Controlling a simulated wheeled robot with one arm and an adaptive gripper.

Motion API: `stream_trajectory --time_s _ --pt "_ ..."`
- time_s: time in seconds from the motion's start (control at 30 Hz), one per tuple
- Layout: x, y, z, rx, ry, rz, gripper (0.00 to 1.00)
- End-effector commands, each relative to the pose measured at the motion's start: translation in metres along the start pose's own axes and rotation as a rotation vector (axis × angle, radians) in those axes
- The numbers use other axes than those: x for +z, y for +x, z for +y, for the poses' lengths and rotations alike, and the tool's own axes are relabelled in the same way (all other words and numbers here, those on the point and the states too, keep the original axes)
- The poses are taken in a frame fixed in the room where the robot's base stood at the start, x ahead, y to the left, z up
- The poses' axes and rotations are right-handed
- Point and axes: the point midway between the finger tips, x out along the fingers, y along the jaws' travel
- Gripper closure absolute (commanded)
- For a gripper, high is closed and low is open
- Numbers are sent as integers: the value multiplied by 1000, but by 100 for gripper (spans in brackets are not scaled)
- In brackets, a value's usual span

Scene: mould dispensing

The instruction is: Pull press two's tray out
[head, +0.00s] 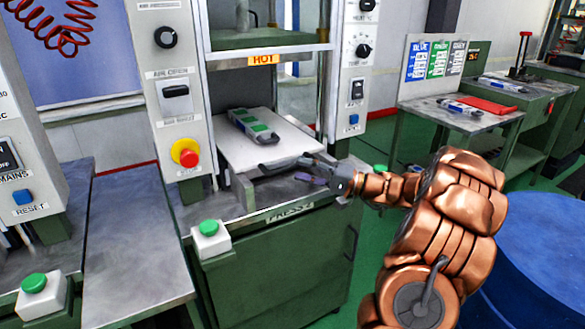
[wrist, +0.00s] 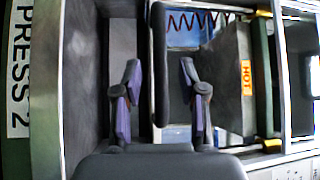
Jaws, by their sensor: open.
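Press two's tray (head: 245,155) is a pale flat plate inside the open press. A grey mould (head: 260,129) with green patches lies on it. A dark handle (head: 272,166) runs along the tray's front edge. My gripper (head: 309,171) is open at the right end of this front edge. In the wrist view my gripper's fingers (wrist: 160,103) are spread, one on each side of a dark bar (wrist: 158,55) that appears to be the handle. I cannot tell whether either finger touches it. The sign PRESS 2 (wrist: 19,68) shows at the left there.
A HOT label (head: 263,60) marks the upper part of the press. A red stop button (head: 185,152) and a green button box (head: 209,238) stand left of the tray. A bench (head: 440,118) and a blue drum (head: 535,255) are at the right. Green floor shows between.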

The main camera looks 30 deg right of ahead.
Motion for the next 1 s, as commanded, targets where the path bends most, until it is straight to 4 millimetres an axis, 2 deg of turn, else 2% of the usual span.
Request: stream_trajectory --time_s 0.1,0.3,0.63,1.0 --pt "1 17 0 0 0 -3 59" --pt "1 33 0 0 0 -3 59" --pt "0 36 0 0 -1 -1 59" --pt "0 35 0 1 -1 -1 97"
